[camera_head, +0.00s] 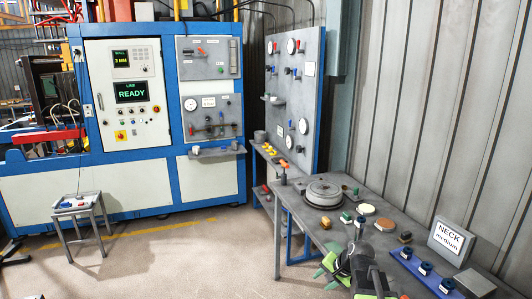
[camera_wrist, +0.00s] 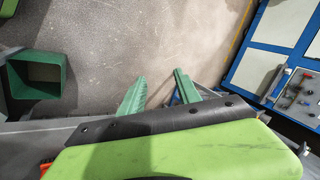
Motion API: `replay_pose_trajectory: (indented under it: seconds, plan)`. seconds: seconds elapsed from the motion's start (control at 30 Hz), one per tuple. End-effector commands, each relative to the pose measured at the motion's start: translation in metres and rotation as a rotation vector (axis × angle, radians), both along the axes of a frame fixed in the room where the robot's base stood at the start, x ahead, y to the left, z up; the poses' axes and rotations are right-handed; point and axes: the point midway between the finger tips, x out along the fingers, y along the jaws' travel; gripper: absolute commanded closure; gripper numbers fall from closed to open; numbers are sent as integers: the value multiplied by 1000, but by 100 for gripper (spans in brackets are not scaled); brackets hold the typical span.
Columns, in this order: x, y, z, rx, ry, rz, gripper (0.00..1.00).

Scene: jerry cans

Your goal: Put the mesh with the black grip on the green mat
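My gripper (camera_head: 322,267) hangs by the front edge of the grey workbench (camera_head: 310,232) in the head view. Its two green fingers stand apart with nothing between them, as the wrist view also shows (camera_wrist: 161,82). I cannot pick out a mesh with a black grip for sure. No flat green mat is clearly seen. A hollow dark green box shape (camera_wrist: 38,75) shows at the left of the wrist view.
A blue rack (camera_head: 412,263) and a NECK medium sign (camera_head: 451,239) stand at right. A stool (camera_head: 77,207) holds small items at left. The floor between is clear.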

Motion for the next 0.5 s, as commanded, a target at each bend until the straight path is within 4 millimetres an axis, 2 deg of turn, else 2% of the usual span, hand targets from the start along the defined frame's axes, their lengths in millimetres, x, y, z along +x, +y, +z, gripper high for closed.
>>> replay_pose_trajectory:
  seconds: [0.03,0.1,0.17,0.2,0.33,0.4,0.5]
  plan:
    - [-14,36,-14,-45,28,97,60]
    - [-37,71,-27,-120,74,231,60]
    - [-60,92,-37,-196,119,350,60]
    - [-77,98,-43,-253,156,428,60]
    - [-118,69,-47,-386,273,575,60]
    - [-130,59,-47,-423,320,639,60]
    - [-135,57,-47,-431,338,695,60]
